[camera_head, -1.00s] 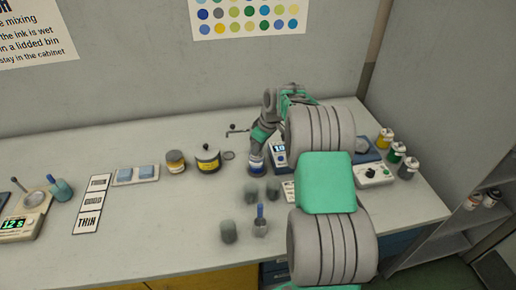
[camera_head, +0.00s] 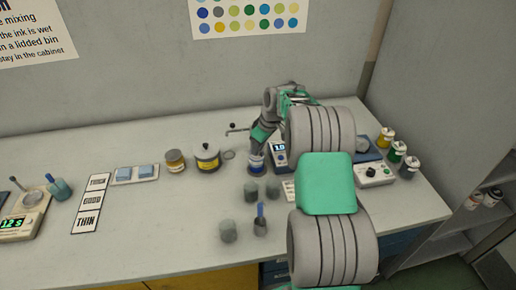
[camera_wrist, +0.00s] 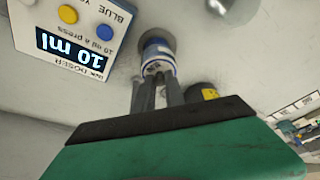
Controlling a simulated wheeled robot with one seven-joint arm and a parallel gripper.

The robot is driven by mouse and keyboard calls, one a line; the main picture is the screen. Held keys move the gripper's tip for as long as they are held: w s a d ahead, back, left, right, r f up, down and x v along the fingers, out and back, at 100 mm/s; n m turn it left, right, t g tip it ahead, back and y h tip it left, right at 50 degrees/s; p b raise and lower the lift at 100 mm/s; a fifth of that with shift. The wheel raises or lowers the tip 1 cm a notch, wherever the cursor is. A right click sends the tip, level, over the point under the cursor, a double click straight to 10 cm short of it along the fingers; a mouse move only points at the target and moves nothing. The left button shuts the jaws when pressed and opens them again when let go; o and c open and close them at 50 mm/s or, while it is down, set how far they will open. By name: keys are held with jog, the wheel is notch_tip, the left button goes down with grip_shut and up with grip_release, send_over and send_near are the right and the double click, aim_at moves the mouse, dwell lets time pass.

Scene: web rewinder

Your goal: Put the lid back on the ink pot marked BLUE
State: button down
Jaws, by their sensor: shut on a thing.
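The ink pot with the blue band (camera_head: 256,168) stands on the bench left of the ink doser. In the wrist view the pot (camera_wrist: 158,51) shows a white and blue label. My gripper (camera_wrist: 158,80) is over the pot, pointing down at it, with its fingers close together at the pot's top. It is shut on what looks like the lid, which is mostly hidden between the fingertips. I cannot tell whether the lid is seated on the pot. In the head view my gripper (camera_head: 257,150) is small and partly hidden by my arm.
The ink doser (camera_wrist: 75,35) stands close beside the pot, its display reading 10 ml. Several grey cups (camera_head: 251,192) stand in front. A yellow-banded pot (camera_head: 207,158) stands to the left. Yellow, green and grey jars (camera_head: 398,152) stand at right.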

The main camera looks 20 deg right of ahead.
dwell(0.3)
jog(key=c, duration=0.8)
grip_release()
jog(key=shift+c, duration=0.2)
jog(key=shift+r+p, duration=1.9)
jog(key=shift+r, duration=1.65)
jog(key=shift+c, duration=0.3)
grip_shut()
